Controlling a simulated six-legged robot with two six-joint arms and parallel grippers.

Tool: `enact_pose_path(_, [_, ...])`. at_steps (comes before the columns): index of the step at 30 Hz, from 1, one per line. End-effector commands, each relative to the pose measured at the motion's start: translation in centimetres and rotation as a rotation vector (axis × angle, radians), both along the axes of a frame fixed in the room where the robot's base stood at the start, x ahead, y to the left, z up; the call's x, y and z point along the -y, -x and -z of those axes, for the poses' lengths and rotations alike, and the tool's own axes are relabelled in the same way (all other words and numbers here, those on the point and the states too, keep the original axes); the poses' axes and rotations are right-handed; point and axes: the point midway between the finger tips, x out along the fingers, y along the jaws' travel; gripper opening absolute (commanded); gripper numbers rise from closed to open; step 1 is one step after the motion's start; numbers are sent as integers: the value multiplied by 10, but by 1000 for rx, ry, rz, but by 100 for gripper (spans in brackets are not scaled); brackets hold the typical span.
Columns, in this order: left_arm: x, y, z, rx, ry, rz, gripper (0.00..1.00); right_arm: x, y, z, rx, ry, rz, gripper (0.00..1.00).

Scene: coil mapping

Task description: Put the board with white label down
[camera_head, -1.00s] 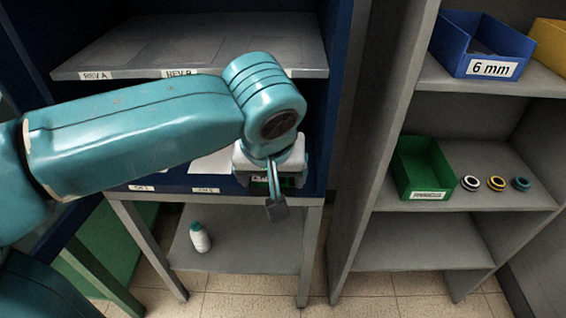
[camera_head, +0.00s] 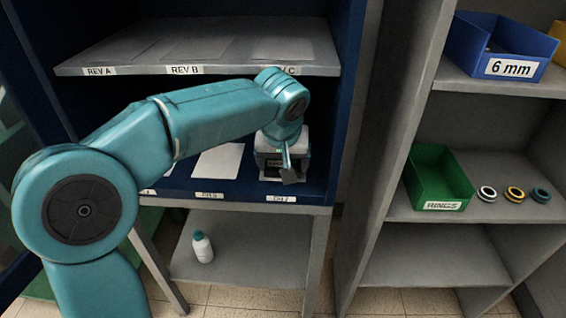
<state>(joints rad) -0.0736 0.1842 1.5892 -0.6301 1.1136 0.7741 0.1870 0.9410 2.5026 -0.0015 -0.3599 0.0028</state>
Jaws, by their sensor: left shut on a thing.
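My left arm reaches in from the left, and its gripper (camera_head: 287,172) is inside the blue cabinet, over the right end of the lower shelf. The gripper is shut on the board. The gripper's pale body and fingers hide most of the board, and its white label cannot be made out. The gripper is low over the shelf, just behind the rightmost front label (camera_head: 281,199); I cannot tell whether the board touches the shelf. My right gripper is not in view.
A white pad (camera_head: 218,161) lies on the lower shelf left of the gripper. The upper shelf (camera_head: 120,68), labelled REV A and REV B, is just above my arm. A bottle (camera_head: 203,248) stands below. At right are a blue 6 mm bin (camera_head: 512,68), green RINGS bin (camera_head: 444,205) and rings (camera_head: 514,194).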

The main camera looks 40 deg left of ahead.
Motion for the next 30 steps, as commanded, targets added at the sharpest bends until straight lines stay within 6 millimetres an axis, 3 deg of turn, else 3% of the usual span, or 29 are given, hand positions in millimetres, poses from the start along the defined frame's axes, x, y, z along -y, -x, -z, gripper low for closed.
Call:
enact_pose_path(8, [0,0,3,1,0,0,50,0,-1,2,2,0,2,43])
enact_pose_path(9, [0,0,2,2,1,-1,90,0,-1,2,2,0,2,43])
enact_pose_path(10, [0,0,2,2,1,-1,100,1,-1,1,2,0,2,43])
enact_pose_path(19, [1,0,-6,3,1,0,100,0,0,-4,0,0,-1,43])
enact_pose_path(30, [13,21,-64,3,1,0,100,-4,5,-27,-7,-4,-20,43])
